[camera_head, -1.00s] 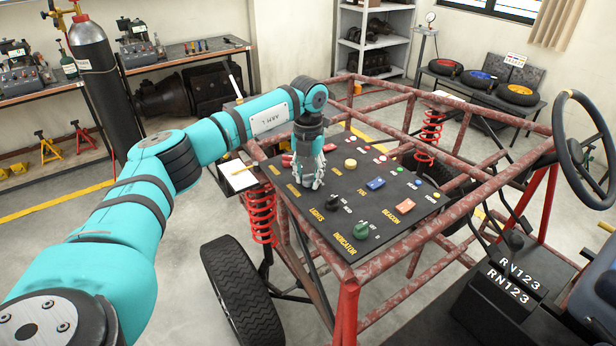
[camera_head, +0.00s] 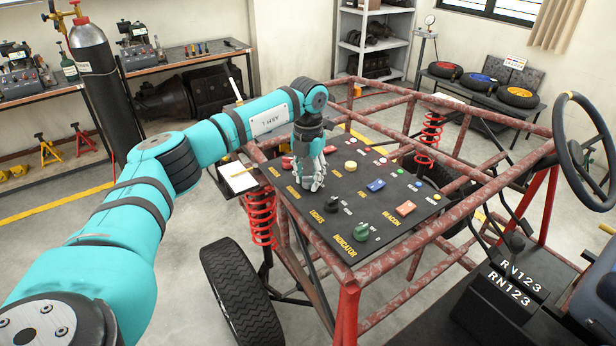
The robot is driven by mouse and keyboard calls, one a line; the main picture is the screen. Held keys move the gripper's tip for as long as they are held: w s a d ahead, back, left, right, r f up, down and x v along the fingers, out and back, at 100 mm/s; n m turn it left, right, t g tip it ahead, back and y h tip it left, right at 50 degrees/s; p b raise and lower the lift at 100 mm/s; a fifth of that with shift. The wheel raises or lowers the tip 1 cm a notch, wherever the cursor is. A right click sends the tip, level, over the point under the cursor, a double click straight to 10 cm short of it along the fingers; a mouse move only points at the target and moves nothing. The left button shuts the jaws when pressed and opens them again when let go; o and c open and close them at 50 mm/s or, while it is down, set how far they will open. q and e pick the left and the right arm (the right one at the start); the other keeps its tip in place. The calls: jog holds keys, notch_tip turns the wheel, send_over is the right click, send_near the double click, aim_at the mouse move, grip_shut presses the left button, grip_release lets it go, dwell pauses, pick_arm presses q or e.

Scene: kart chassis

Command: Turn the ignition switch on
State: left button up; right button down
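A black control panel (camera_head: 335,222) with yellow labels lies tilted on the red kart frame. My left gripper (camera_head: 317,186) points down at the panel's left part, its fingertips at or just above the surface. The fingers look close together, but I cannot tell whether they are open, shut or on something. The ignition switch cannot be made out; the gripper covers part of the panel and the label beside it is too small to read. My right gripper is not in view.
Near the gripper are a black lights knob (camera_head: 333,204), a green indicator knob (camera_head: 362,232), a yellow button (camera_head: 351,166), a blue switch (camera_head: 376,185) and an orange switch (camera_head: 405,207). Red frame tubes (camera_head: 440,238) surround the panel. A steering wheel (camera_head: 566,150) stands at right.

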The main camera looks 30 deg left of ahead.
aim_at(308, 177)
pick_arm(q)
jog(key=o, duration=0.3)
jog(key=shift+o, duration=0.2)
notch_tip(308, 177, up, 12)
dwell(0.4)
dwell(0.4)
